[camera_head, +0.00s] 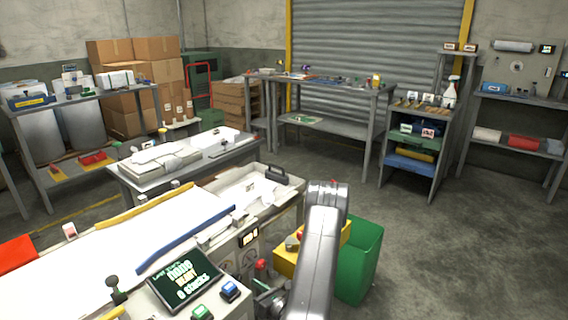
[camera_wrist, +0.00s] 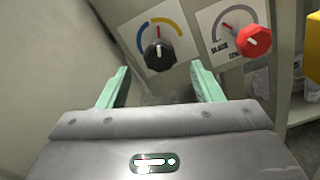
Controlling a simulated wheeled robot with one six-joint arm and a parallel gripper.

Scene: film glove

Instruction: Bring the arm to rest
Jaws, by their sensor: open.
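My gripper (camera_wrist: 160,88) shows in the wrist view with its two pale green fingers spread apart and nothing between them. Past the fingertips is a machine panel with a black knob (camera_wrist: 159,56) on a blue and yellow dial and a red knob (camera_wrist: 254,41) on a second dial. The black knob appears beyond the gap between the fingers; whether a finger touches it I cannot tell. In the head view my grey arm reaches forward at the lower middle, beside the machine's right end, and my gripper is hidden there.
The white-topped machine (camera_head: 130,235) with a screen (camera_head: 184,278) fills the lower left. A green bin (camera_head: 360,260) and a yellow box (camera_head: 286,262) stand close by the arm. A shelf unit (camera_head: 413,150) stands behind. The floor at right (camera_head: 470,250) is clear.

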